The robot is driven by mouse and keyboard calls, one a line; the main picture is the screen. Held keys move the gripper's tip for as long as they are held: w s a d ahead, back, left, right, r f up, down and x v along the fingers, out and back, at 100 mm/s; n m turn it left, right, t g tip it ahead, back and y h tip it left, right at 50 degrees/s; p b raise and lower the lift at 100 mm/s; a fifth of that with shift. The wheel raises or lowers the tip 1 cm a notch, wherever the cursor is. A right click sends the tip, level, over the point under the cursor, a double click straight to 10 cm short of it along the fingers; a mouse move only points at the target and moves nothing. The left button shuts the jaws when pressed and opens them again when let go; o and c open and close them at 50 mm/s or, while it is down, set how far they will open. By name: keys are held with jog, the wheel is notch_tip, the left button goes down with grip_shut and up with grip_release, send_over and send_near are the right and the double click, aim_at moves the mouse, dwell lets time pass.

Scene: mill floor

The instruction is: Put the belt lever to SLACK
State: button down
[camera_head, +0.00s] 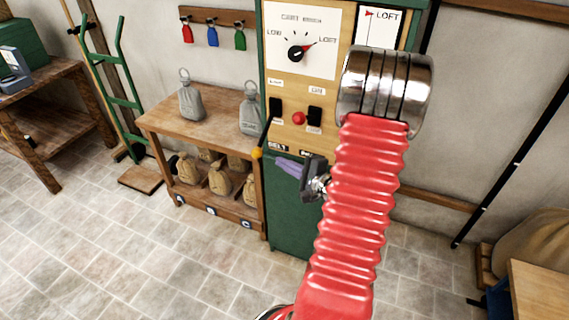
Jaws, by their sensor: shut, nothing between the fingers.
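The belt lever (264,138) is a thin dark rod with a yellow-orange knob. It sits at the left edge of the control cabinet (292,228), its knob hanging down and to the left. A plate reading BELT (277,148) is just right of the knob; I cannot make out a SLACK marking. My gripper (279,163) is in front of the cabinet, to the right of and slightly below the knob. Its pale purple fingers point left and are shut and empty. They look apart from the knob. My red arm hides the cabinet's right side.
The cabinet's panel has a dial (297,52) with its pointer toward LOFT, two black switches and a red button (299,118). A wooden bench (165,122) with grey weights and small sacks stands close left. A green hand truck (120,90) leans farther left. The tiled floor in front is clear.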

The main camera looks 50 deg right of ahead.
aim_at(265, 131)
jog(key=x, duration=0.8)
jog(key=shift+w+a+r, duration=0.1)
jog(key=shift+w, duration=0.05)
